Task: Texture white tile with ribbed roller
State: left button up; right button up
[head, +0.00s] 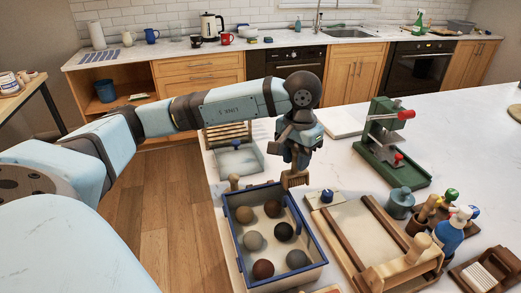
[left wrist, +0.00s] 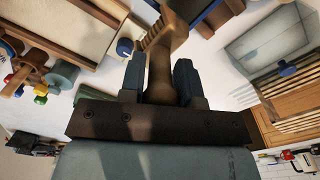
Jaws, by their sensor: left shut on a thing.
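My left gripper (head: 298,165) is shut on the brown handle of a ribbed wooden tool, which looks like the ribbed roller (head: 294,180). It hangs above the counter, just behind the blue-rimmed crate. In the left wrist view the roller (left wrist: 157,40) stands out between the two fingers (left wrist: 160,82), its ribbed edge at the upper left. A plain white slab (head: 342,122) lies behind the gripper to the right. A pale slab (head: 358,232) lies in a wooden frame at the front right. I cannot tell which is the white tile. My right gripper is not in view.
A blue-rimmed crate (head: 318,268) holds several clay balls. A lidded grey box (head: 237,160) stands at left. The far right counter (head: 470,130) has free room.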

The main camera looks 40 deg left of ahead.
pick_arm(q)
jog(key=s+a+f+b, duration=0.1)
jog(key=a+b, duration=0.2)
jog(key=a, duration=0.7)
notch_tip(320, 180, down, 6)
jog(key=b, duration=0.2)
jog(key=shift+f+b, duration=0.2)
jog(key=shift+b, duration=0.1)
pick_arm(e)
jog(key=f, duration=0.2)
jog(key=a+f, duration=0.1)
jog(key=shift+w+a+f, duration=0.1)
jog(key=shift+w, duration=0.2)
pick_arm(q)
jog(key=o, duration=1.1)
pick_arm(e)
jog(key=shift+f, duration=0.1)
